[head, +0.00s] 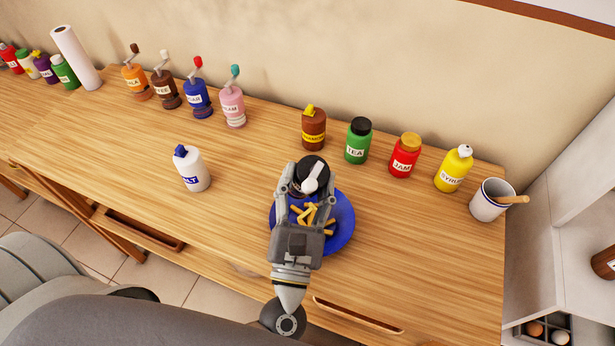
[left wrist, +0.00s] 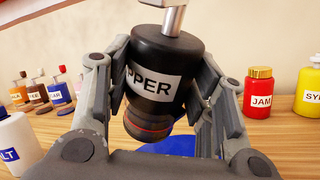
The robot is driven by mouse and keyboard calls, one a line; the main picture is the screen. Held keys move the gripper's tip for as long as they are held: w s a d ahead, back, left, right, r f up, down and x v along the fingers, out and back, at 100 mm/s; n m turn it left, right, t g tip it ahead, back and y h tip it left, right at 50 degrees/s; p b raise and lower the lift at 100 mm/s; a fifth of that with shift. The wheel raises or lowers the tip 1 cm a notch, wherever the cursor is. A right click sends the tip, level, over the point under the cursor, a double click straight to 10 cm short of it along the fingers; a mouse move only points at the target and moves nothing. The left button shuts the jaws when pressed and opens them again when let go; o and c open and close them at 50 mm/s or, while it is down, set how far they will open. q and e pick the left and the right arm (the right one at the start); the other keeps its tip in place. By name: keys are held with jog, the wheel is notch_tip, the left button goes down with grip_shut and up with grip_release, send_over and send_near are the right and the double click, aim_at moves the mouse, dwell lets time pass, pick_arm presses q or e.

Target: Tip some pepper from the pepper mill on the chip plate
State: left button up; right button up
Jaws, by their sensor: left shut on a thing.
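The pepper mill (head: 311,167) is black with a white label. In the left wrist view the mill (left wrist: 170,60) shows "PPER", its metal crank stem at the top and a dark red ring near its lower end; it leans slightly. My left gripper (head: 307,183) is shut on the mill's body, with a finger on each side (left wrist: 161,92). The blue chip plate (head: 343,222) lies under the gripper with several yellow chips (head: 309,214) on it. The gripper hides part of the plate. My right gripper is not in view.
A white salt bottle (head: 192,170) stands left of the plate. Several crank mills, including a pink one (head: 232,104), stand at the back left. Brown, green tea (head: 358,140), red jam (head: 404,155) and yellow syrup (head: 453,168) containers and a mug (head: 489,203) stand behind and right.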

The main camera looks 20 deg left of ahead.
pick_arm(q)
jog(key=p, duration=0.1)
jog(key=n+g+p, duration=0.1)
jog(key=p, duration=0.1)
jog(key=shift+w+a+r+n+p, duration=0.1)
jog(key=shift+a+r+n+p, duration=0.1)
jog(key=shift+r+n+p, duration=0.15)
jog(key=shift+a+f+n+g, duration=0.1)
jog(key=shift+f+n+g, duration=0.2)
jog(key=shift+f+n, duration=0.05)
jog(key=p, duration=0.2)
jog(key=n+g+p, duration=0.1)
jog(key=p, duration=0.1)
jog(key=shift+w+a+r, duration=0.15)
jog(key=shift+w+r, duration=0.05)
jog(key=shift+r, duration=0.2)
jog(key=shift+f+n+p, duration=0.1)
jog(key=shift+n+p, duration=0.2)
jog(key=shift+p, duration=0.3)
jog(key=shift+a+f+g, duration=0.1)
jog(key=shift+g, duration=0.2)
jog(key=shift+f, duration=0.2)
